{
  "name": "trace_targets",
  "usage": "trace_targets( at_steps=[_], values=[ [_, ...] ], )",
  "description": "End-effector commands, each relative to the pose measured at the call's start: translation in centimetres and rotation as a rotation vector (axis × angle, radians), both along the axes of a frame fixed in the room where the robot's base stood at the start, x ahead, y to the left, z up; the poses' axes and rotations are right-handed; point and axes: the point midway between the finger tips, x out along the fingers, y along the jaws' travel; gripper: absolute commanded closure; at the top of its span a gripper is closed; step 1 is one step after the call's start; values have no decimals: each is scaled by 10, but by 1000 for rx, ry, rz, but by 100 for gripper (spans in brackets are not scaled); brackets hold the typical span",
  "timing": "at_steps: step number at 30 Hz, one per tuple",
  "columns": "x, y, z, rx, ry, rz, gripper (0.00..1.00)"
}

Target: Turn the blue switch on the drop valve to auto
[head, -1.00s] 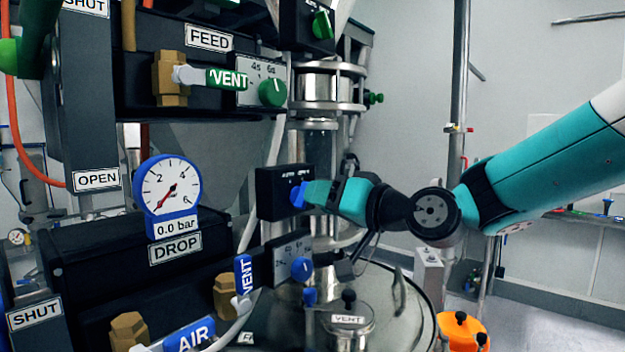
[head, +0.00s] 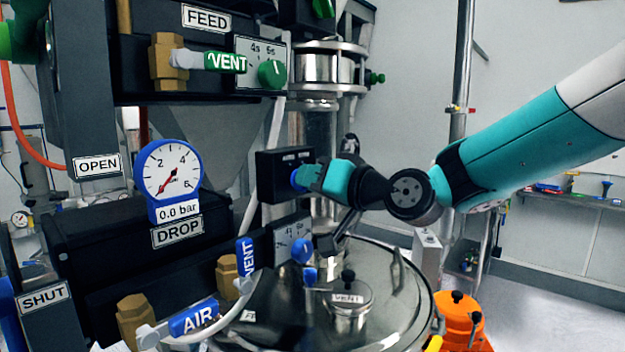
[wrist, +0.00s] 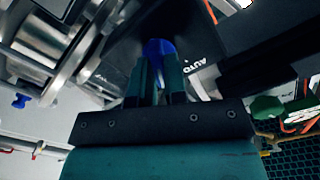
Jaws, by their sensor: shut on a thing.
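The drop valve's black switch box (head: 268,177) is right of the DROP gauge in the head view. Its blue switch (head: 296,180) is mostly hidden behind my gripper (head: 305,178). In the wrist view the blue switch (wrist: 158,48) shows between the two fingers of my gripper (wrist: 160,75), which is shut on it. The word AUTO (wrist: 202,63) is printed on the box to the right of the switch in the wrist view. The exact angle of the switch is hard to read.
The gauge (head: 168,180) reads 0.0 bar. A blue timer knob (head: 302,251) sits below the box, beside the blue VENT handle (head: 245,258). A steel lid (head: 385,300) lies below. A green VENT handle (head: 225,62) is above. Free room lies right of the column.

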Motion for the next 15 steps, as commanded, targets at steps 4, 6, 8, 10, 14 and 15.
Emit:
trace_targets(
  at_steps=[4,6,8,10,14,15],
  values=[
    [0,0,-3,-27,-29,0,100],
    [0,0,-4,-49,-53,1,100],
    [-1,1,-6,-74,-78,1,100],
    [-1,1,-7,-107,-115,2,100],
    [-1,1,-8,-183,-193,1,100],
    [-2,1,-9,-212,-218,1,100]
  ],
)
